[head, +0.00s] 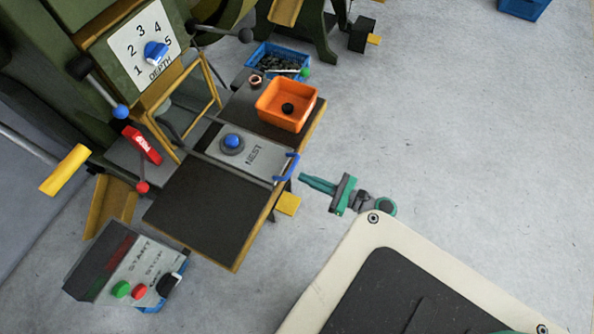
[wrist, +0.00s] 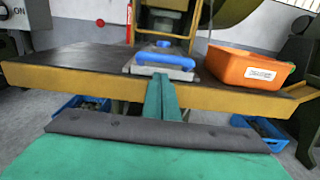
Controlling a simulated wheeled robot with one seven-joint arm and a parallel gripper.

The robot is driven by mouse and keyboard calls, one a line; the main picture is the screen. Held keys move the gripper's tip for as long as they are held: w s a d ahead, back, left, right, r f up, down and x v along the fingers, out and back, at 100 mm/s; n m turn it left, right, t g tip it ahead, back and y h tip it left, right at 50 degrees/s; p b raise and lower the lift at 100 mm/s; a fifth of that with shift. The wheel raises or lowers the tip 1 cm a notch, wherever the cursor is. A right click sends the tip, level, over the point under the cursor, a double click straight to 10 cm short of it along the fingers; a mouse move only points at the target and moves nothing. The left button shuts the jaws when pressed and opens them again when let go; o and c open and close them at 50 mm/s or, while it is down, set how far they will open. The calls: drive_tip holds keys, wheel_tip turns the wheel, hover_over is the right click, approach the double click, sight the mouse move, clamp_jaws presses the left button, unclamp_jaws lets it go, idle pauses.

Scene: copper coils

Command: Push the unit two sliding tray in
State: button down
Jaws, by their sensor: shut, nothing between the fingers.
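The sliding tray (head: 262,160) is a grey plate marked NEST, with a round blue knob on a dark disc (head: 232,143) and a blue bar handle (head: 288,167) at its front edge. It lies between the dark table halves of the green machine. In the wrist view the tray (wrist: 150,70) is straight ahead, with its blue handle (wrist: 162,57) facing me. My gripper (head: 302,179) is shut and empty, its tips pointing at the handle, just short of it in the head view. In the wrist view the fingers (wrist: 163,82) overlap the tray's front; contact cannot be told.
An orange bin (head: 290,97) stands on the table right of the tray. A blue crate (head: 275,58) is behind it. The table's yellow front edge (wrist: 60,90) runs across the wrist view. A control box (head: 130,270) stands at lower left. Floor at right is clear.

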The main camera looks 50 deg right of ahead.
sight(273, 165)
drive_tip(key=w, duration=0.4)
drive_tip(key=w+a, duration=0.1)
drive_tip(key=w, duration=0.3)
drive_tip(key=w+a, duration=0.1)
drive_tip(key=w, duration=0.3)
drive_tip(key=shift+w+a, duration=0.2)
drive_tip(key=shift+a, duration=0.05)
